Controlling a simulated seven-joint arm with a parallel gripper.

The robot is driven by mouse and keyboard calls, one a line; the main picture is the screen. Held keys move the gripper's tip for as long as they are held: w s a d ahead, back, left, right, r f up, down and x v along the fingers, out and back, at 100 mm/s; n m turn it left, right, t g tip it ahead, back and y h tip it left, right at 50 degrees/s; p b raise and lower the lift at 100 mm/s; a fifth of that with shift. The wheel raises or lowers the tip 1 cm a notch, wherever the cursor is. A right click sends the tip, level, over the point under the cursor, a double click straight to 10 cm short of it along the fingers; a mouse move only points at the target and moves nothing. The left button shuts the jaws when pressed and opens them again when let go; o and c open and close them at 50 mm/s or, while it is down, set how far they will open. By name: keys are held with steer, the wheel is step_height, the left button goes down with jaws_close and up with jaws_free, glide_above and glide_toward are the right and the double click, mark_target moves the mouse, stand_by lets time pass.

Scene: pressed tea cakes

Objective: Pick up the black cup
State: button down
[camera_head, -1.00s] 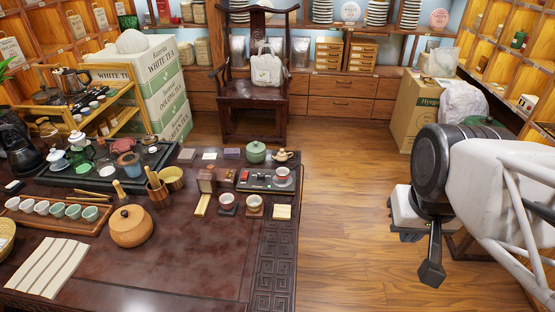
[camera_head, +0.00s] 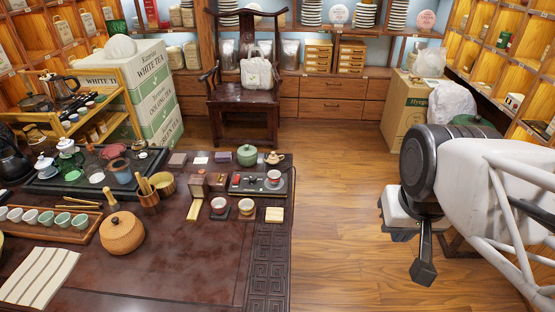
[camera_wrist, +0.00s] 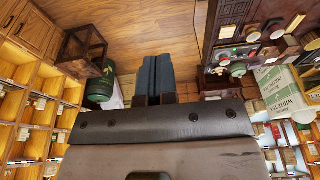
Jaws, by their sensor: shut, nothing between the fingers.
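No cup in the head view stands out clearly as the black cup. Small cups (camera_head: 88,104), some dark, sit in a row on the wooden rack at the left, too small to tell apart. A grey-blue cup (camera_head: 121,172) stands on the dark tea tray. My gripper (camera_head: 423,270) hangs at the right over the wooden floor, to the right of the tea table and far from the cups. In the wrist view its dark fingers (camera_wrist: 157,75) are together and empty.
The dark tea table (camera_head: 180,265) fills the lower left and carries a round wooden jar (camera_head: 122,234), pale cups and trays. A wooden chair (camera_head: 240,95) stands behind. Open floor (camera_head: 335,215) lies between the table and my arm. A cardboard box (camera_head: 405,112) stands at the back right.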

steer(key=c, duration=1.8)
jaws_free()
steer(key=o, duration=1.5)
steer(key=w+a+f+m+g, duration=0.1)
steer(key=w+a+f+m, duration=0.2)
steer(key=w, duration=1)
steer(key=w+a+m, duration=0.4)
steer(key=w+a, duration=0.2)
steer(key=w, duration=0.8)
steer(key=w+a+f+m, duration=0.2)
steer(key=w+a+f, duration=0.3)
steer(key=w+f, duration=0.2)
steer(key=w+a+f+m, duration=0.2)
steer(key=w+a+f, duration=0.3)
steer(key=w+f, duration=0.1)
steer(key=w+a+f+m+g+h, duration=0.1)
steer(key=w+a+f+m, duration=0.1)
steer(key=w+a+f, duration=0.4)
steer(key=shift+w+a+f, duration=0.1)
steer(key=shift+w+f, duration=0.7)
steer(key=shift+f, duration=0.05)
